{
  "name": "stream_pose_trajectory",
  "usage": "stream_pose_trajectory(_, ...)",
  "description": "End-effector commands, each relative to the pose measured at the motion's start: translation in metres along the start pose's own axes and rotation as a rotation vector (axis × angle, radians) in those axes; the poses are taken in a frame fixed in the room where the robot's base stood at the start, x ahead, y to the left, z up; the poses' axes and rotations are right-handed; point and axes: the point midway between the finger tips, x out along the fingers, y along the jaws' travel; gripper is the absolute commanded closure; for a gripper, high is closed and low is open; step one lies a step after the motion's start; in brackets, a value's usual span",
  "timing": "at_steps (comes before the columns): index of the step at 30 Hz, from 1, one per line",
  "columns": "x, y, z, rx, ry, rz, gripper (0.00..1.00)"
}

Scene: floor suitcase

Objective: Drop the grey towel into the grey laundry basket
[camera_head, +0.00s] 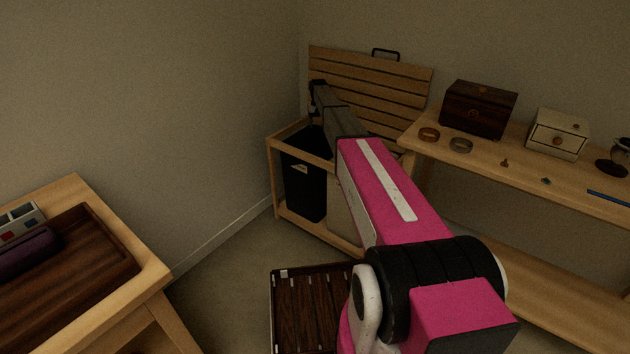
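A wooden-framed laundry hamper (277,183) with a raised slatted lid stands in the corner. It holds a black bag (303,186) on the left and a pale greyish bag (345,222) on the right, partly hidden by my arm. The pale bag looks like the grey laundry basket. My gripper (315,108) is at the far end of my arm, above the hamper's back left part. It is small and dark, so its fingers are unclear. I cannot make out a grey towel in this view.
A wooden shelf table (560,180) at right holds a dark chest (478,108), a cream drawer box (557,134) and small items. A wooden table (150,277) with a brown tray is at left. A dark slatted object (309,305) lies on the floor below my arm.

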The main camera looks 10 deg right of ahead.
Motion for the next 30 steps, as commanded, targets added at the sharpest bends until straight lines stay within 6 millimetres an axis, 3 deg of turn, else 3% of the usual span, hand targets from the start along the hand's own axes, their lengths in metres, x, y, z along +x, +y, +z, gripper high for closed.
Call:
stream_pose_trajectory(11, -0.015, 0.0, 0.0, 0.0, 0.001, 0.0, 0.35)
stream_pose_trajectory(24, -0.091, 0.0, -0.001, 0.0, 0.002, 0.0, 0.35)
stream_pose_trajectory(30, -0.107, 0.0, 0.0, 0.0, -0.001, 0.0, 0.35)
